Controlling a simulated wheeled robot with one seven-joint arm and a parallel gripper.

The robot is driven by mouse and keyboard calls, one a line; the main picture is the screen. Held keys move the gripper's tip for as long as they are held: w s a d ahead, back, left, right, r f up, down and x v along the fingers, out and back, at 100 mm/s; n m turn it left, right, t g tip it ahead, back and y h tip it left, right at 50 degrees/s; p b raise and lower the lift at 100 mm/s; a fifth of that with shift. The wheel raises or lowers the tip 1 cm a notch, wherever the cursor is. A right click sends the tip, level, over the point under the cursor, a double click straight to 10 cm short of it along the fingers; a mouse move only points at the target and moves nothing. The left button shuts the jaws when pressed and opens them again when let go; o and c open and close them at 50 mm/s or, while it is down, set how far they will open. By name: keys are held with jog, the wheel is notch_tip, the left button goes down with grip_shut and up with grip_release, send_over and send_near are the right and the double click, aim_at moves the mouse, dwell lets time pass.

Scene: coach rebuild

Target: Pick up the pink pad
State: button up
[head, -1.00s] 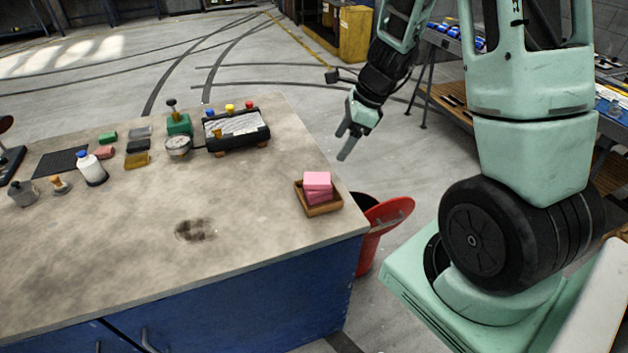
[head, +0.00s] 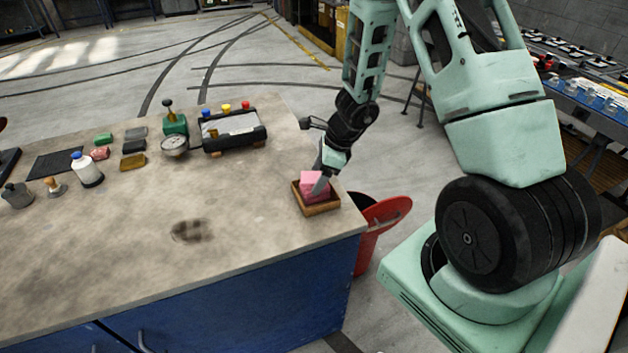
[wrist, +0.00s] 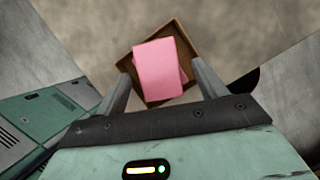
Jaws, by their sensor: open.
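A stack of pink pads sits in a small wooden tray (head: 318,210) near the right front corner of the bench. The upper pink pad (head: 313,181) rises above the tray's rim; it also shows in the wrist view (wrist: 158,69), turned slightly from the pad under it. My gripper (head: 322,184) is at the tray, its fingers reaching down by the pads. In the wrist view my open gripper (wrist: 163,80) has one finger on each side of the tray and pads, with nothing held. Whether a finger touches a pad I cannot tell.
A red bin (head: 383,218) stands on the floor just right of the bench. A black-framed box with coloured knobs (head: 233,131), a gauge (head: 174,146) and a white bottle (head: 87,170) stand farther left. The bench middle is clear apart from a dark stain (head: 191,231).

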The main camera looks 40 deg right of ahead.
jog(key=c, duration=1.1)
notch_tip(320, 180, up, 10)
jog(key=shift+p, duration=0.8)
jog(key=shift+o, duration=0.6)
